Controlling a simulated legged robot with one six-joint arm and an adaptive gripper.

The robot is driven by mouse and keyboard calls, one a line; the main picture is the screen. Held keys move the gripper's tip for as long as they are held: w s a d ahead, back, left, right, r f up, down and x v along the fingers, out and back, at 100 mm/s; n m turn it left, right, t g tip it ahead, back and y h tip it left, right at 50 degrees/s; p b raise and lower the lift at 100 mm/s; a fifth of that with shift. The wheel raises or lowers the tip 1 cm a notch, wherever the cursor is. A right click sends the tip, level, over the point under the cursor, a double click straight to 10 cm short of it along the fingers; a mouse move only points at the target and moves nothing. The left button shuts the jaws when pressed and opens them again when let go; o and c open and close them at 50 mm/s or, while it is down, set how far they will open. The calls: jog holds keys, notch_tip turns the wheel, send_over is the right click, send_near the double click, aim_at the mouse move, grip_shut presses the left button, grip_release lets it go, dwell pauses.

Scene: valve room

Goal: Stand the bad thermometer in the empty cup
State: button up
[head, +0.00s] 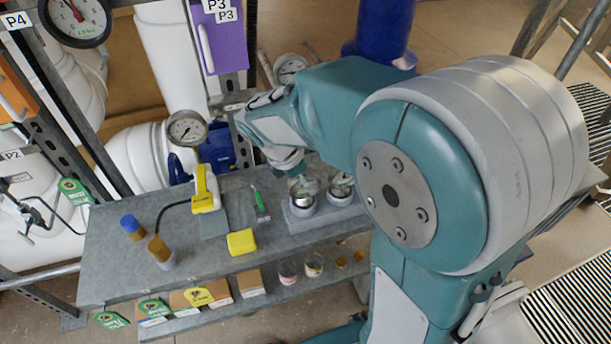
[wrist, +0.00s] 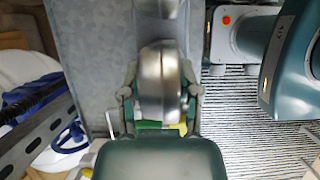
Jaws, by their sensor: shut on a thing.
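My gripper (wrist: 160,98) is shut on a rounded silver metal thing (wrist: 158,75), which looks like the metal case of a dial thermometer. Small green and yellow patches show below it. In the head view my gripper (head: 292,172) points down at the left of two metal cups (head: 302,207), with a glassy dial (head: 305,186) just under it. The right cup (head: 340,194) has another dial-like round thing at its top, partly behind my arm. Whether the held stem is inside the left cup is hidden. Which thermometer is bad cannot be read.
The grey bench (head: 115,265) also bears a yellow device (head: 205,190) with a black cable, a blue-capped brown cylinder (head: 132,226), a green-handled tool (head: 260,203) and a yellow block (head: 241,242). A lower shelf holds boxes and jars (head: 314,265). Pipes and gauges stand behind.

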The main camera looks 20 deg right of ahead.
dwell(0.3)
jog(key=o, duration=1.1)
jog(key=shift+c, duration=0.2)
jog(key=v, duration=1.2)
jog(key=s+d+m+t+y, duration=0.2)
jog(key=s+m, duration=0.5)
jog(key=m, duration=0.2)
jog(key=s+d+m+t+y, duration=0.2)
jog(key=s+m+t, duration=0.1)
jog(key=s+m, duration=0.5)
jog(key=shift+d+f+m+y, duration=0.3)
jog(key=shift+f+m, duration=0.05)
jog(key=shift+m, duration=0.25)
jog(key=shift+w, duration=0.1)
